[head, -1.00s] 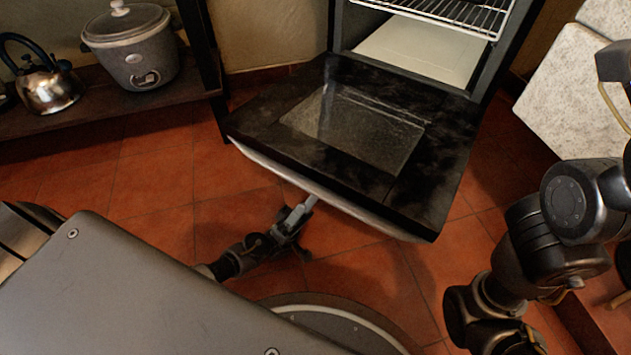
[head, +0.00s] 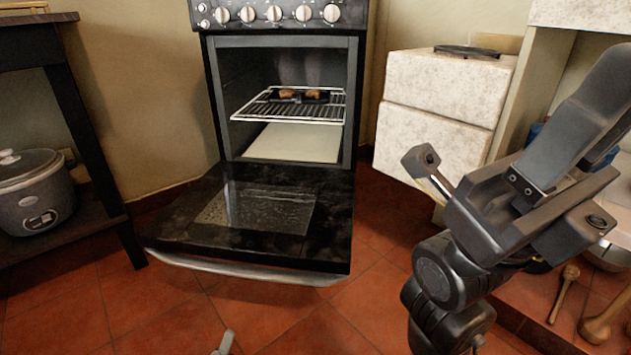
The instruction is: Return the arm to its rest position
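My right gripper (head: 600,110) is large and close to the camera at the right, raised beside the oven and pointing up and right. It touches nothing that I can see. Its finger gap is not clear from this angle. Of my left gripper, only a small grey tip (head: 224,343) shows at the bottom edge, in front of the oven door; the rest is out of frame. The oven (head: 215,110) stands open, its dark door (head: 330,230) folded down flat. Inside, a wire rack (head: 265,112) holds a dark tray with brown pieces of food (head: 286,93).
A pale speckled cabinet (head: 440,95) stands right of the oven. A slow cooker (head: 35,190) sits on a low dark shelf at the left. Wooden utensils (head: 565,290) and a metal bowl are at lower right. Red tiled floor (head: 270,315) is clear before the door.

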